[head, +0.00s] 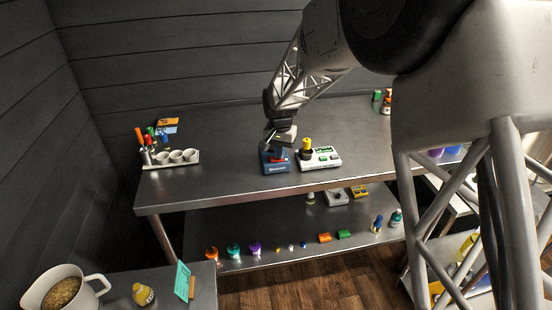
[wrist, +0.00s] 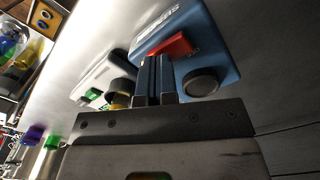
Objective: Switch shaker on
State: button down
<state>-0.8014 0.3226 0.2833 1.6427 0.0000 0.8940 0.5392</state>
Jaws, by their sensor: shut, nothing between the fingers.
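A blue box-shaped device (head: 276,168), which looks like the shaker, stands on the steel table; it also shows in the wrist view (wrist: 205,40). My gripper (head: 277,151) is over this device, pointing down. In the wrist view its two fingers (wrist: 156,58) are together and empty, their tips right beside the red switch. I cannot tell whether they touch it.
A white device (head: 322,160) with a yellow-and-black piece (head: 306,147) stands close on the right of the blue one. A tray with white cups (head: 176,157) is at the table's left. The table between tray and blue device is clear. A lower shelf holds small coloured items.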

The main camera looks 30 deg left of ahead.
jog(key=shift+r, duration=3.2)
jog(key=shift+w+d+r, duration=0.1)
jog(key=shift+d+r, duration=0.15)
jog(key=shift+d, duration=0.2)
jog(key=s+d+r+m, duration=0.15)
jog(key=d+r, duration=0.25)
jog(key=d, duration=0.8)
jog(key=s+d+r+t, duration=0.15)
jog(key=d+r, duration=0.35)
jog(key=d, duration=0.7)
jog(key=s+d+r, duration=0.2)
jog(key=d+r, duration=0.2)
jog(key=d, duration=0.7)
jog(key=s+d+r, duration=0.1)
jog(key=s+d, duration=0.9)
jog(key=d, duration=0.5)
jog(key=s+d+f+m, duration=0.1)
jog(key=s+d, duration=0.4)
jog(key=s, duration=0.2)
jog(key=s+d+f+t, duration=0.1)
jog(key=s+d+f, duration=0.1)
jog(key=s+d, duration=0.4)
jog(key=shift+s+f+m, duration=0.2)
jog(key=shift+s+m, duration=0.15)
jog(key=shift+s, duration=0.8)
